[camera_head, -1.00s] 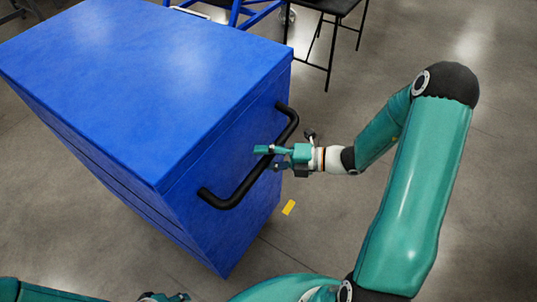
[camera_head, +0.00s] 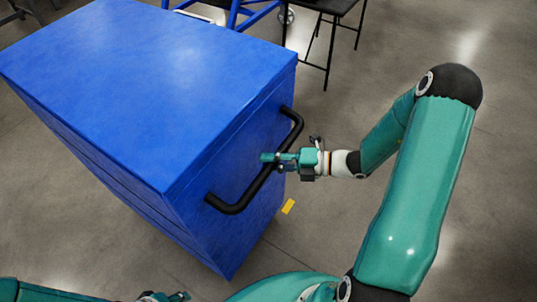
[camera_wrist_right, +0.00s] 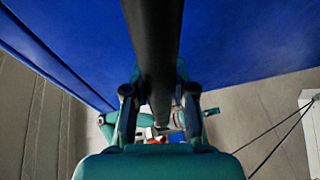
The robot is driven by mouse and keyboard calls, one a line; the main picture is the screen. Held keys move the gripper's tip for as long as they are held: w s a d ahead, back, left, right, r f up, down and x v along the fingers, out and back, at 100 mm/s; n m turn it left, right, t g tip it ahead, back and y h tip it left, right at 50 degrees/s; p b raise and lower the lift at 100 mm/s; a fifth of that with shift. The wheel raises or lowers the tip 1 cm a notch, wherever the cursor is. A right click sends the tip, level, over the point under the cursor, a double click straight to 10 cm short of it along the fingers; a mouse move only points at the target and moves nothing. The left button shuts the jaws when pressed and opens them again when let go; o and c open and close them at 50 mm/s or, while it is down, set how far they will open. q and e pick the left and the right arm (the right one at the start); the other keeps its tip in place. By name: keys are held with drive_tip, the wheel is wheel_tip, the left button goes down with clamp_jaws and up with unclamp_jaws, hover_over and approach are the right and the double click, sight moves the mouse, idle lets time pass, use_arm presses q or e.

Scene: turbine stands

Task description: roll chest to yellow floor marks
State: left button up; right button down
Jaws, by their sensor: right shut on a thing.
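The blue chest (camera_head: 150,90) stands at the left of the head view, its handle side turned to the right. A black bar handle (camera_head: 235,203) runs along that side. My right gripper (camera_head: 274,160) is shut on the handle near its middle. In the right wrist view the handle (camera_wrist_right: 152,50) passes between the fingers (camera_wrist_right: 158,105), with the blue chest (camera_wrist_right: 240,40) behind it. A yellow floor mark (camera_head: 288,206) lies on the floor just right of the chest's lower edge. My left gripper (camera_head: 165,297) shows only in part at the bottom edge.
A black table or stool (camera_head: 330,8) with thin legs stands behind the chest at the top. A blue metal frame (camera_head: 235,12) with a caster is beside it. The grey concrete floor (camera_head: 500,200) on the right is clear.

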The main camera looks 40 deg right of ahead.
drive_tip(key=c, duration=1.3)
unclamp_jaws()
drive_tip(key=o, duration=0.4)
drive_tip(key=shift+w+a+f, duration=0.1)
drive_tip(key=shift+w+a, duration=0.1)
drive_tip(key=shift+w, duration=0.2)
drive_tip(key=shift+s+d, duration=0.1)
drive_tip(key=shift+s, duration=0.05)
drive_tip(key=v, duration=1.2)
